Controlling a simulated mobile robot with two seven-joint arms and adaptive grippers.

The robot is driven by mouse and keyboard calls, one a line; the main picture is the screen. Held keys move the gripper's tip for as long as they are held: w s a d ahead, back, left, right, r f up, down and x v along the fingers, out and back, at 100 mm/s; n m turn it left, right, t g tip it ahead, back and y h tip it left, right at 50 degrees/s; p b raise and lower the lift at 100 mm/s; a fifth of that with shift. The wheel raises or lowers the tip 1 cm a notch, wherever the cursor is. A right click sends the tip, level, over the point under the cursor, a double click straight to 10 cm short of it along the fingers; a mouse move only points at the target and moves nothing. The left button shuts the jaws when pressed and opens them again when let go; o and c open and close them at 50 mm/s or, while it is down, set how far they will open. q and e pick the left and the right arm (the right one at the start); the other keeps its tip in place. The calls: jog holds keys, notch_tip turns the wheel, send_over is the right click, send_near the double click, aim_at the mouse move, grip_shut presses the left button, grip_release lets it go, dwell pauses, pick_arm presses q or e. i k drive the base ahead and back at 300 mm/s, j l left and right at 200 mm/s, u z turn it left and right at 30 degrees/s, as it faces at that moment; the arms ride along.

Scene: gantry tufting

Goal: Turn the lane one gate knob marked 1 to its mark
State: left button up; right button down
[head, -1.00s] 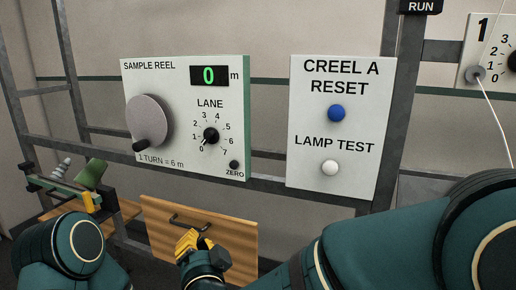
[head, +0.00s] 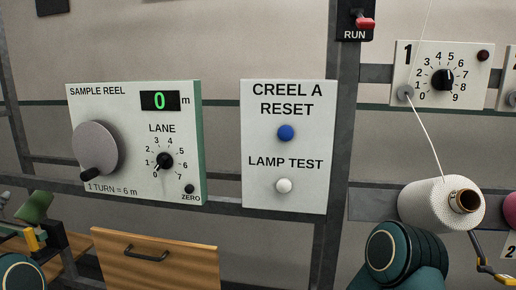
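The lane one gate panel (head: 403,70), marked 1, hangs at the upper right. Its black knob (head: 442,79) sits in a dial numbered 0 to 9. The pointer seems to be toward the top, near 5, but is too small to read surely. A dark red lamp (head: 483,55) is at the panel's upper right. No gripper is seen touching the knob. My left gripper is not in view.
A white yarn cone (head: 425,205) is below the gate panel, its thread rising through a grey eyelet (head: 405,92). The sample reel panel (head: 125,180) and reset panel (head: 290,140) are left. A red RUN switch (head: 365,22) is above. A wooden drawer (head: 180,265) is below.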

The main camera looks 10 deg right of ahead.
aim_at(443, 80)
jog(key=z, duration=1.4)
